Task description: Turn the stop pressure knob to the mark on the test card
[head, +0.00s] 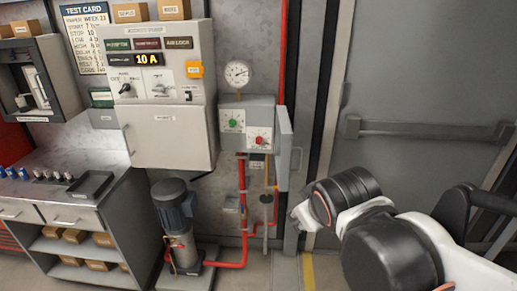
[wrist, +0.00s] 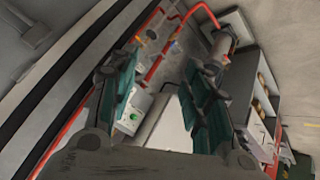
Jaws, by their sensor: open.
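The pressure switch box (head: 247,110) hangs on the wall right of the white pump panel, its door swung open to the right. It has a green knob (head: 233,123) and, lower right, a red knob (head: 260,140). Their labels are too small to read, so I cannot tell which is the stop knob. The test card (head: 85,38) hangs at upper left; its lines are only partly legible. My gripper (wrist: 160,65) shows two teal-padded fingers spread apart and empty. The green knob (wrist: 134,117) shows between them, some way off. The red knob is not clear in the wrist view.
A round pressure gauge (head: 237,73) sits above the switch box. The open box door (head: 284,148) juts out on the right. A pump (head: 176,222) with red pipes stands on the floor below. A workbench (head: 68,215) is at left. A grey door (head: 420,90) is at right.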

